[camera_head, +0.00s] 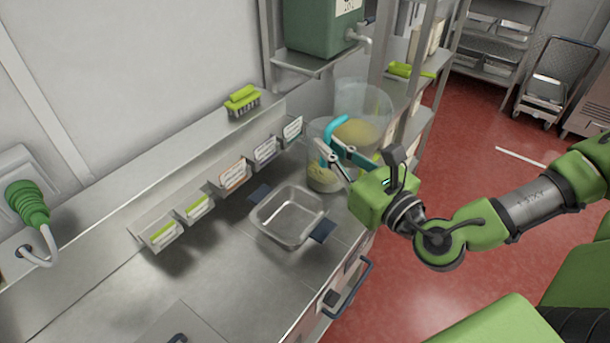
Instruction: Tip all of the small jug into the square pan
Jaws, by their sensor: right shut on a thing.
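The small jug (318,136) is clear, with a teal handle (335,130) and a yellowish content (322,180) low inside. It looks upright, just behind the square pan's far right corner. I cannot tell whether its base touches the counter. The square pan (285,218) is a shallow metal tray on the counter and looks empty. My right gripper (334,157) reaches in from the right and is shut on the jug's handle. Its fingers hide part of the jug. My left gripper is not in view.
A larger clear container (370,103) with yellowish content stands behind the jug. Labelled bins (233,175) line the wall side, with a green brush (242,100) above. A green dispenser (318,28) sits on a shelf at the back. The near counter (235,285) is mostly clear.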

